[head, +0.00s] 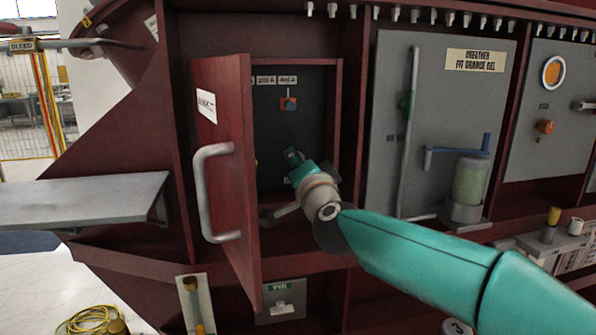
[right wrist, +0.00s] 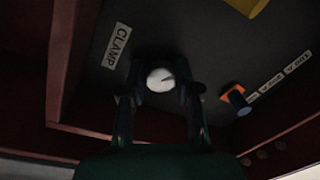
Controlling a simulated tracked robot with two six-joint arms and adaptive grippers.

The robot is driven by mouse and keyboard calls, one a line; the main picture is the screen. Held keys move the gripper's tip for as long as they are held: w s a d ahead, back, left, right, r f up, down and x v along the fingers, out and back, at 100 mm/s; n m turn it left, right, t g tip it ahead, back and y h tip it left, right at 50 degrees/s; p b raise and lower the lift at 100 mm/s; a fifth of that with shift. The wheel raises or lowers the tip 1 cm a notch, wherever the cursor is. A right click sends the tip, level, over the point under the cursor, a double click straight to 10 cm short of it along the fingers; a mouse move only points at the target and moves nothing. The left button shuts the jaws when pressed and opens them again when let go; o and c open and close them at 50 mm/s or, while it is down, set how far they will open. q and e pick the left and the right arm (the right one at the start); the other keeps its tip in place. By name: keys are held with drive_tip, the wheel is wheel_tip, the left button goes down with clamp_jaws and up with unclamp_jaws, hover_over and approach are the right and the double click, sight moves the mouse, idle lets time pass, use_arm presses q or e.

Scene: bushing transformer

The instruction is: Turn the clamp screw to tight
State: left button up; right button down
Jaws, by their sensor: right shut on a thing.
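The clamp screw (right wrist: 160,79) shows in the right wrist view as a pale round head with a dark slanted mark. It is beside a white CLAMP label (right wrist: 117,46) on the dark back panel. My right gripper (right wrist: 160,94) is shut on it, with one finger on each side. In the head view the right gripper (head: 298,168) is inside the open cabinet, and the screw is hidden behind it. My left gripper is in neither view.
The cabinet door (head: 228,175) with its grey handle (head: 203,195) stands open on the left. An orange and blue switch (right wrist: 236,99) is on the same panel. The breather panel (head: 440,110) is right of the cabinet. A grey shelf (head: 80,200) juts out at left.

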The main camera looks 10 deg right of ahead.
drive_tip(key=m+b, duration=0.1)
drive_tip(key=m, duration=0.5)
drive_tip(key=shift+f+h+b, duration=0.15)
drive_tip(key=shift+h+b, duration=0.15)
drive_tip(key=shift+b, duration=0.1)
drive_tip(key=m+h+b, duration=0.1)
drive_tip(key=m, duration=0.4)
drive_tip(key=shift+w+m, duration=0.1)
drive_tip(key=shift+m, duration=0.2)
drive_tip(key=shift+f, duration=0.1)
drive_tip(key=c, duration=0.8)
unclamp_jaws()
drive_tip(key=shift+r, duration=0.2)
drive_tip(key=shift+s, duration=0.2)
